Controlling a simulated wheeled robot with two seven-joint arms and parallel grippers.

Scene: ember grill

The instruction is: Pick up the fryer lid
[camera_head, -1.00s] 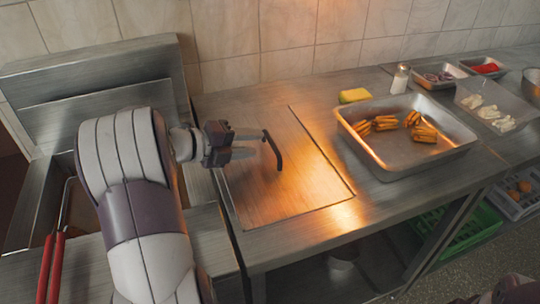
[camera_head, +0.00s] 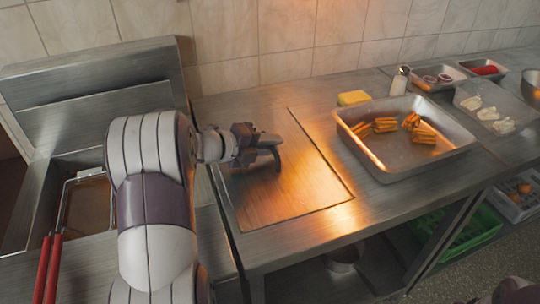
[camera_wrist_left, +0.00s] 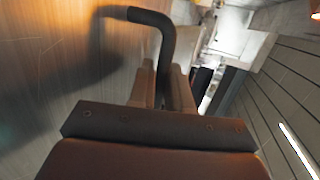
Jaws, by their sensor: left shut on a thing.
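The fryer lid (camera_head: 300,190) is a flat metal panel lying level in the counter, with a dark bent handle (camera_head: 275,160) on it. My left gripper (camera_head: 266,146) is shut on the handle, which stands between its fingers. In the left wrist view the black handle (camera_wrist_left: 165,35) curves up from between the two fingers (camera_wrist_left: 165,85), over the brushed metal lid (camera_wrist_left: 50,60). The fingers partly hide the handle in the head view. My right gripper is not seen.
A metal tray with fried sticks (camera_head: 458,140) stands right of the lid, with a yellow sponge (camera_head: 353,98) and a shaker (camera_head: 399,80) behind it. An open fryer with a red-handled basket (camera_head: 48,268) is at left. A tiled wall is behind.

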